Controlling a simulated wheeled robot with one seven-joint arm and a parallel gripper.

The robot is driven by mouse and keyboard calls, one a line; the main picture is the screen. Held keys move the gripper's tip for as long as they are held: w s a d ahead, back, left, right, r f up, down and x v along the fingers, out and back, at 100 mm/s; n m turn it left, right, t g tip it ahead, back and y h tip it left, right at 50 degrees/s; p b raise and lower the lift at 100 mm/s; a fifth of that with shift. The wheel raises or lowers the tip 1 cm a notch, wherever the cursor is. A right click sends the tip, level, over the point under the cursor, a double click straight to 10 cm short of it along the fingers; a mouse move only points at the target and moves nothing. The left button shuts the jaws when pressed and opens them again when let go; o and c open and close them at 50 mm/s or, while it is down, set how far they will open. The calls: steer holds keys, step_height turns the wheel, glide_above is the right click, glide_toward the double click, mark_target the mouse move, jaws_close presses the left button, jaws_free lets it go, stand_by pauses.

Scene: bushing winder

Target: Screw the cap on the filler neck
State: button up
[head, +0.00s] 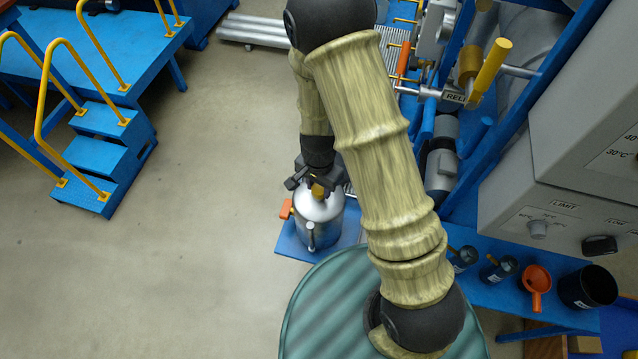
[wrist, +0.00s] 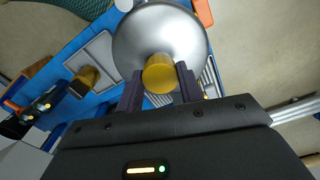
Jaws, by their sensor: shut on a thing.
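My gripper (head: 312,184) is shut on a yellow-brass cap (head: 318,191) at the top of a silver tank (head: 318,222). In the wrist view, the two dark fingers of my gripper (wrist: 158,86) stand on either side of the cap (wrist: 158,72), over the domed silver top of the tank (wrist: 180,35). The filler neck is hidden behind the cap and the fingers. I cannot tell whether the cap touches the neck or sits above it.
The tank stands on a blue platform (head: 350,236), with an orange part (head: 286,209) at its left side. A blue shelf at right holds dark canisters, an orange funnel (head: 537,281) and a black cup (head: 587,288). Blue steps (head: 103,155) stand at left. The floor between is clear.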

steer(key=shift+r, duration=0.1)
steer(key=shift+r+m+p, duration=0.15)
steer(key=shift+m+p, duration=0.4)
steer(key=shift+m, duration=0.55)
steer(key=m, duration=0.2)
steer(key=shift+w+m, duration=0.15)
steer(key=shift+m, duration=0.15)
steer(key=shift+a, duration=0.1)
steer(key=shift+m+p, duration=0.7)
steer(key=m, duration=0.3)
steer(key=shift+p, duration=0.35)
